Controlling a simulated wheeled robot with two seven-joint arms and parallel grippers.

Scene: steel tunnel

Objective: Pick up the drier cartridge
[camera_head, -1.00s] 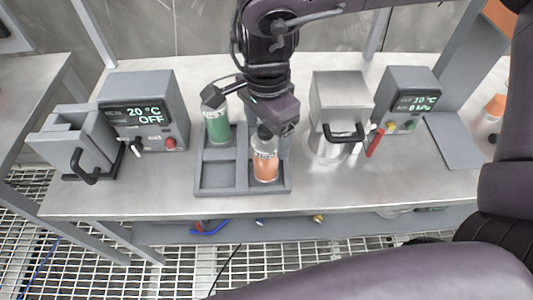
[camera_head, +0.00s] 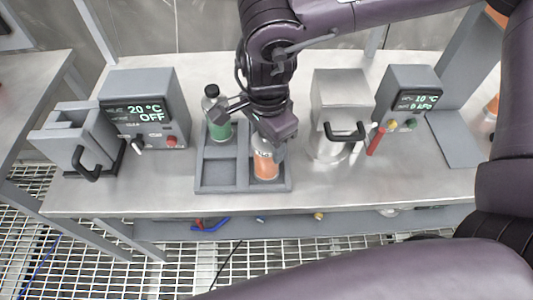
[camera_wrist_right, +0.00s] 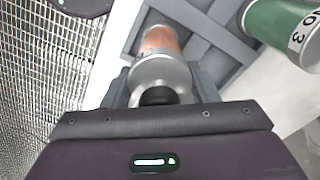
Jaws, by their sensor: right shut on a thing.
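My right gripper (camera_head: 258,128) is shut on a bottle-shaped cartridge with an orange lower part (camera_head: 265,160), in the front right compartment of a grey divided tray (camera_head: 215,189). In the right wrist view the gripper (camera_wrist_right: 160,92) has a finger on each side of the cartridge's silver shoulder (camera_wrist_right: 160,73), with its black cap close to the palm. The cartridge is upright; I cannot tell whether its base touches the tray floor. A similar green cartridge (camera_head: 219,127) with a black cap stands in the back left compartment; it also shows in the right wrist view (camera_wrist_right: 284,26). My left gripper is out of view.
Left of the tray stand a grey box reading 20 °C OFF (camera_head: 146,108) and a grey holder with a black handle (camera_head: 84,143). Right are a steel canister (camera_head: 339,105) and a box reading 10 °C (camera_head: 408,95). The bench front (camera_head: 330,185) is clear.

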